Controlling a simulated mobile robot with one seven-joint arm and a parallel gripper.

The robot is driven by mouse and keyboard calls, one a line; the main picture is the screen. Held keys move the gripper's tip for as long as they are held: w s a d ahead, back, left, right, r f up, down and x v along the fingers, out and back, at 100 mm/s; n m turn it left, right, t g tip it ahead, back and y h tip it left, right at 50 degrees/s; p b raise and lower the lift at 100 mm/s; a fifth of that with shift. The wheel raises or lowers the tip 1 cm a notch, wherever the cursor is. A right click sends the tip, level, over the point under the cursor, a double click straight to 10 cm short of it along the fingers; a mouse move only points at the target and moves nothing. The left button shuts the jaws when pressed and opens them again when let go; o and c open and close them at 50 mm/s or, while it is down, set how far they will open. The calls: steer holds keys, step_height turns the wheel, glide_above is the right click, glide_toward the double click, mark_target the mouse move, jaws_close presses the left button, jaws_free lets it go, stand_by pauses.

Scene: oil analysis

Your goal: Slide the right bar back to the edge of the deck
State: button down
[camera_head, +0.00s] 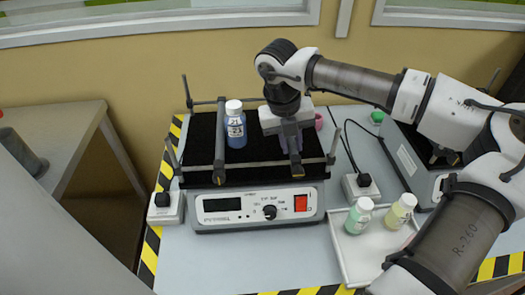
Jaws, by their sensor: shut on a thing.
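The shaker's black deck (260,174) lies above its grey control front. The right bar (295,158) runs front to back across the right half of the deck, its front end near the front rail. My gripper (289,128) is over this bar from above and shut on it; the arm hides the bar's rear part. The left bar (220,135) runs across the left half of the deck. A blue bottle with a white cap (236,126) stands just right of the left bar. A purple thing (298,143) shows partly behind my gripper, mostly hidden.
A pink item (319,122) sits right of my gripper. A white tray (345,252) holds a green bottle (359,216) and a yellow bottle (400,211) at front right. A power socket (361,187) with a black cable is right of the shaker. Another device (412,160) stands farther right.

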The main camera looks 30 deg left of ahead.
steer(key=w+d, duration=0.2)
steer(key=d, duration=0.1)
steer(key=shift+w+d+b, duration=0.1)
steer(key=shift+w+b, duration=0.1)
steer(key=shift+b, duration=0.15)
steer(key=c, duration=1.3)
jaws_free()
step_height(320, 180, up, 14)
steer(key=s+a+b, duration=0.1)
steer(key=a+b, duration=0.1)
steer(key=shift+s+f, duration=0.2)
steer(key=shift+s, duration=0.15)
steer(key=shift+s+f, duration=0.1)
